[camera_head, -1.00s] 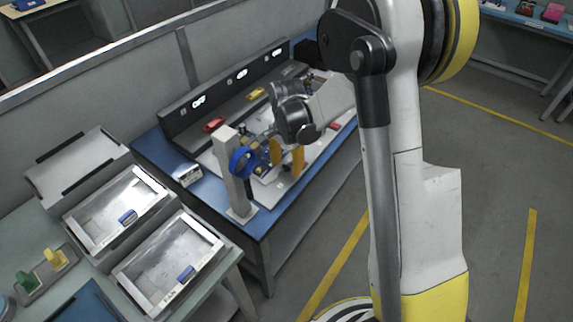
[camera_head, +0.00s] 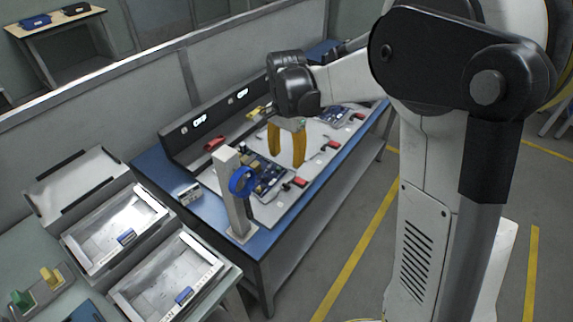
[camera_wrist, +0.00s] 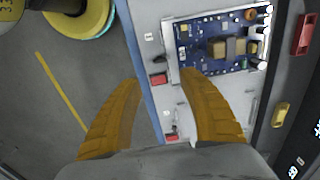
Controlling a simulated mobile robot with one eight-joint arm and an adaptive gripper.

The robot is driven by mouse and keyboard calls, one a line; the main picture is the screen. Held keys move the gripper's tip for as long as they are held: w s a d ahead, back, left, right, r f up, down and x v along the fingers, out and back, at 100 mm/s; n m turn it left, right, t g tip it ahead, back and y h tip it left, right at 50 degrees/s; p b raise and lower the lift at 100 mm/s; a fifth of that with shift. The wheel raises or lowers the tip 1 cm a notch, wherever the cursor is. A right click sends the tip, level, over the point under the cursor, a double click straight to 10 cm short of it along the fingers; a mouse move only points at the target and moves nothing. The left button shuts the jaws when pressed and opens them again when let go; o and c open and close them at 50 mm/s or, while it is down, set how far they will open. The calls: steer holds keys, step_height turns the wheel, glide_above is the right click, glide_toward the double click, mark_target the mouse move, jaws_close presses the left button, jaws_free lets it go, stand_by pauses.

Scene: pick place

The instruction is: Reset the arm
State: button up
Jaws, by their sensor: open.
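My gripper (camera_head: 287,146) has two yellow-orange fingers, spread apart, and hangs over the blue workbench in the head view. In the wrist view the fingers (camera_wrist: 165,100) show with nothing between them but the table edge and floor below. A blue circuit board (camera_wrist: 222,45) lies in a light fixture on the bench beyond the fingertips.
Red clamps (camera_head: 300,182) line the fixture. Metal trays (camera_head: 165,275) with small blue parts sit at the left. Open floor (camera_head: 345,260) lies right of the bench.

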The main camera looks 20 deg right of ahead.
steer(key=shift+r, duration=0.15)
stand_by(0.3)
steer(key=s+r+n+t, duration=0.3)
steer(key=s+r+n, duration=0.1)
steer(key=s, duration=0.6)
steer(key=s+r+n+t, duration=0.4)
steer(key=s+n, duration=0.3)
steer(key=s, duration=0.3)
steer(key=shift+d+r, duration=0.15)
